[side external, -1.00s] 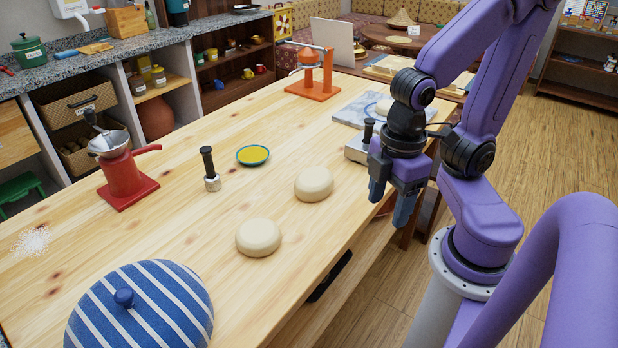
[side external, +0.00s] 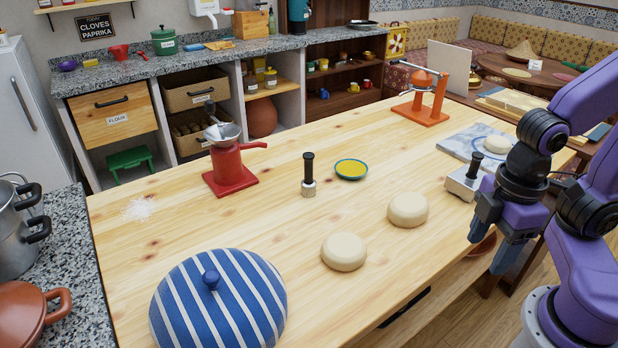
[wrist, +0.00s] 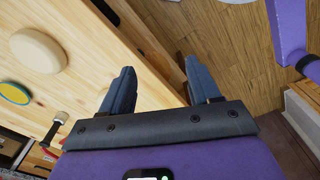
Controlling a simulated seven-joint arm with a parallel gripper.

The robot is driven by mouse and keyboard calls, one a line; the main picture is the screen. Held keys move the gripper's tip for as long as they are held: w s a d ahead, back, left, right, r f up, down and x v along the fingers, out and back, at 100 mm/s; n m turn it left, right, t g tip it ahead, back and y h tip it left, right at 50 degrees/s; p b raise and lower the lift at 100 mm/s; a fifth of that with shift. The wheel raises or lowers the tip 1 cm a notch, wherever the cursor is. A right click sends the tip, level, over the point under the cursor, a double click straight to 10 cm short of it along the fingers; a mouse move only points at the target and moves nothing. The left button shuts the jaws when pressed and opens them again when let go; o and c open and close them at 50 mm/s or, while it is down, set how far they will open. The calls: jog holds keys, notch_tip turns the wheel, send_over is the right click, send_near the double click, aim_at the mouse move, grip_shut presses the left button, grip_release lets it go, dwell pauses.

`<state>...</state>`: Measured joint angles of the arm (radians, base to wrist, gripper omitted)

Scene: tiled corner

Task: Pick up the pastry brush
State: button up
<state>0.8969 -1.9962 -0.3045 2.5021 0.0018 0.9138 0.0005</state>
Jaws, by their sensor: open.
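A short tool with a black handle and a pale, metallic-looking lower end, which I take for the pastry brush (side external: 308,177), stands upright on the wooden table. It is just left of a blue-rimmed dish (side external: 351,170) holding something yellow. My gripper (side external: 487,252) is at the table's right edge, well to the right of the brush and apart from it. In the wrist view its two fingers (wrist: 158,68) are spread with nothing between them; the table edge and floor show beyond.
Two dough rounds (side external: 408,210) (side external: 344,251) lie between brush and gripper. A metal block with a black knob (side external: 463,183) stands beside my gripper. A red mill (side external: 229,170) is left of the brush; a blue striped dome (side external: 218,305) stands in front. An orange press (side external: 421,105) is behind.

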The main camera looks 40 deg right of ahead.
jog(key=shift+c, duration=0.7)
jog(key=w+a+r+m, duration=0.4)
jog(key=w+a+m, duration=0.35)
jog(key=w, duration=0.45)
jog(key=r+m, duration=0.2)
jog(key=m, duration=1.9)
send_over(310, 155)
notch_tip(310, 155, down, 12)
jog(key=shift+d, duration=0.1)
jog(key=shift+w+a+f, duration=0.1)
jog(key=shift+f, duration=1.25)
jog(key=shift+a+f, duration=0.1)
jog(key=shift+f, duration=1.25)
grip_shut()
